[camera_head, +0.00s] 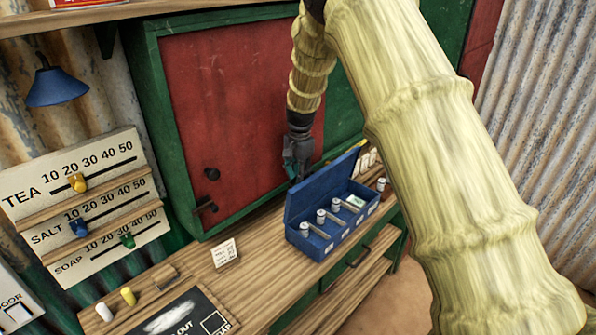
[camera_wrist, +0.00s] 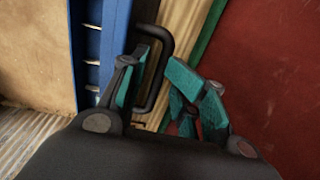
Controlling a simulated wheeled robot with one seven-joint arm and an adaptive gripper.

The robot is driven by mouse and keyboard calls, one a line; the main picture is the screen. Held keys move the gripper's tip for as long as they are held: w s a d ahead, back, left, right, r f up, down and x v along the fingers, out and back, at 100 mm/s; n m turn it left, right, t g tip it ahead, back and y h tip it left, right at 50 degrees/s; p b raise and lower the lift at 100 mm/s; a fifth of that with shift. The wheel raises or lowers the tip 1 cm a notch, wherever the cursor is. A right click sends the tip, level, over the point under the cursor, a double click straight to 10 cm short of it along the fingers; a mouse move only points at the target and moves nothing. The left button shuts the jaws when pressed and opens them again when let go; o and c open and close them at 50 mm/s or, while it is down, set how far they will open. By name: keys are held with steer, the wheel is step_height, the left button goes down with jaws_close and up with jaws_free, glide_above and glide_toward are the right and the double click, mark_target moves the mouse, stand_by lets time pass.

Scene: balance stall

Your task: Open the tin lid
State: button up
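The blue tin (camera_head: 318,244) stands on the wooden counter, with compartments holding small metal weights. Its lid (camera_head: 325,188) is raised along the back edge, so the inside shows. My gripper (camera_head: 297,172) is behind the lid, by the red cupboard door. In the wrist view my gripper (camera_wrist: 166,62) is open, with teal fingers apart. A dark loop handle (camera_wrist: 168,58) passes by the left finger and into the gap between the fingers, beside the blue lid edge (camera_wrist: 116,30). I cannot tell whether the fingers touch it.
The red door (camera_head: 235,110) in its green frame is close behind my gripper. A small price card (camera_head: 225,253) stands left of the tin. Slider boards (camera_head: 75,195) lean at the left.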

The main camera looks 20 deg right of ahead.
steer(key=shift+w+f, duration=0.25)
steer(key=shift+f, duration=0.6)
steer(key=shift+s+r, duration=0.25)
steer(key=shift+r, duration=0.4)
step_height(320, 180, up, 11)
steer(key=shift+d, duration=0.15)
